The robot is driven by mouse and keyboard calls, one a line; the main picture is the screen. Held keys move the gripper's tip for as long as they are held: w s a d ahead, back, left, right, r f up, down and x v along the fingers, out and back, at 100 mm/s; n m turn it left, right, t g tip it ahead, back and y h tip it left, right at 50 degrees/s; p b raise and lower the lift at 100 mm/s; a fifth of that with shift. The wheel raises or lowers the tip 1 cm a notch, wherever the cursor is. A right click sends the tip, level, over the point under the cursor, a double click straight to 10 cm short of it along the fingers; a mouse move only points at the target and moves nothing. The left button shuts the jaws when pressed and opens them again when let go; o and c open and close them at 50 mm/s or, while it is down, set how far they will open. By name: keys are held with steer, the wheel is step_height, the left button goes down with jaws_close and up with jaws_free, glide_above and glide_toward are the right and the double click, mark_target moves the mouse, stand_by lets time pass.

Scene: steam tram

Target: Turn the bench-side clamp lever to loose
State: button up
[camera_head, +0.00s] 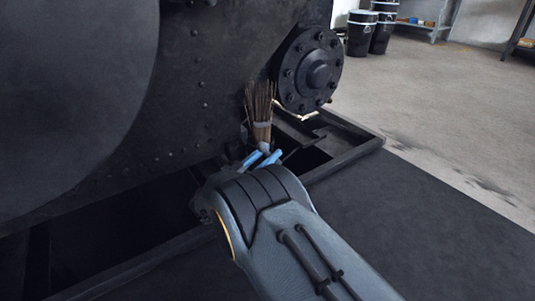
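My gripper (262,159) is low beside the dark tram body, at the far end of my arm. Its two blue fingertips show, but my wrist hides the rest of it. A bundle of brown bristles (260,104), like a brush, stands upright just beyond the fingertips, with a grey band and a pale lower end. That end overlaps the fingertips in the picture; I cannot tell whether they grip it. I cannot make out the clamp lever for certain. A thin pale piece (309,116) lies below the bolted round cover, too small to identify.
The bolted round cover (309,70) sits right of the bristles. A large dark rounded shape (75,95) fills the left. A dark raised frame edge (345,160) runs along the pit. Black bins (360,34) and shelving stand far back. The floor at right is clear.

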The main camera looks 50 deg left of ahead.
steer(key=p+v, duration=0.3)
steer(key=v, duration=0.4)
steer(key=shift+s+p, duration=0.4)
steer(key=shift+d, duration=0.1)
